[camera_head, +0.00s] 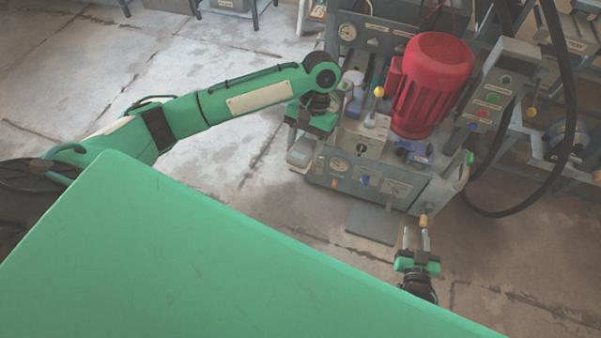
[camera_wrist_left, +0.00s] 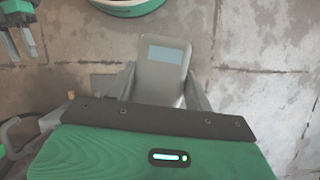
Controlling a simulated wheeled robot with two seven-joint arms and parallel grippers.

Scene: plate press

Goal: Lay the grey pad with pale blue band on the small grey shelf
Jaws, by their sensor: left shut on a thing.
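The grey pad (camera_wrist_left: 160,76) with its pale blue band (camera_wrist_left: 166,55) is held between the two fingers of my left gripper (camera_wrist_left: 162,88) in the left wrist view. In the head view, the pad (camera_head: 301,154) shows as a small pale block at the left side of the press, below my left wrist. A small flat grey shelf (camera_head: 373,222) juts out low at the front of the press, to the right of and below the pad. My right gripper (camera_head: 415,238) is at the lower right of the shelf, its fingers apart and empty. It also shows in the left wrist view (camera_wrist_left: 25,42).
The press carries a large red motor (camera_head: 432,82), gauges and a yellow-knobbed lever (camera_head: 379,91). A control box (camera_head: 493,95) and black hoses (camera_head: 565,150) stand at the right. Open concrete floor (camera_head: 225,155) lies to the left.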

